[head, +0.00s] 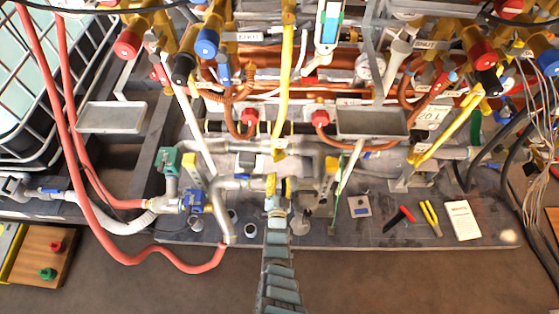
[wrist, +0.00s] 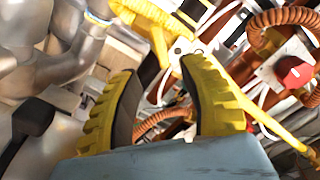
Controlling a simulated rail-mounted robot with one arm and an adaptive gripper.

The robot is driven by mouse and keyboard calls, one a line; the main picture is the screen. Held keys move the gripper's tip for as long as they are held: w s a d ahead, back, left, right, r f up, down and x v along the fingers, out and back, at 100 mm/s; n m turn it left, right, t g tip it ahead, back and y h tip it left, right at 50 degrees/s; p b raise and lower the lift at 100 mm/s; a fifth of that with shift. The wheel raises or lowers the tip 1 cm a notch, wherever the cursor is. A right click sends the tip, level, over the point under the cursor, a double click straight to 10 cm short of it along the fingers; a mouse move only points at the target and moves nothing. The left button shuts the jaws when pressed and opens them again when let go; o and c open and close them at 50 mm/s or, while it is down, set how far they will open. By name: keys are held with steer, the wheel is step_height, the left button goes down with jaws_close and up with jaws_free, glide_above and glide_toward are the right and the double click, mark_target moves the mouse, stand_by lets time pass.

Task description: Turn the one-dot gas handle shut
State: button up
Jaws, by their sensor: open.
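My gripper (wrist: 165,75) is open in the wrist view, its two yellow, dark-padded fingers spread with nothing held between them. Beyond the fingertips a yellow gas pipe (wrist: 148,12) runs diagonally, with a small pale round spot on it (wrist: 178,50) that may carry a dot; it is too small to be sure. In the head view my gripper (head: 278,184) is at the centre, just below the lower end of the vertical yellow gas pipe (head: 284,90). I cannot tell which yellow part is the one-dot handle, nor its angle. Contact is not visible.
Grey insulated pipes (head: 232,184) lie close on the left of my gripper. A red knob (wrist: 293,71) and ribbed copper hose (wrist: 283,18) are at right in the wrist view. Pliers (head: 431,218) and a white card (head: 462,220) lie on the bench at right.

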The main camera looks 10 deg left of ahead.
mark_target(279, 161)
steer(key=w+b, duration=0.1)
steer(key=w, duration=0.2)
steer(key=w+b, duration=0.2)
steer(key=w+a+b, duration=0.1)
steer(key=w+b, duration=0.1)
steer(key=w, duration=0.1)
steer(key=shift+w+a+f, duration=0.1)
steer(key=shift+w, duration=0.2)
steer(key=shift+w+b, duration=0.2)
steer(key=shift+b, duration=0.1)
jaws_close()
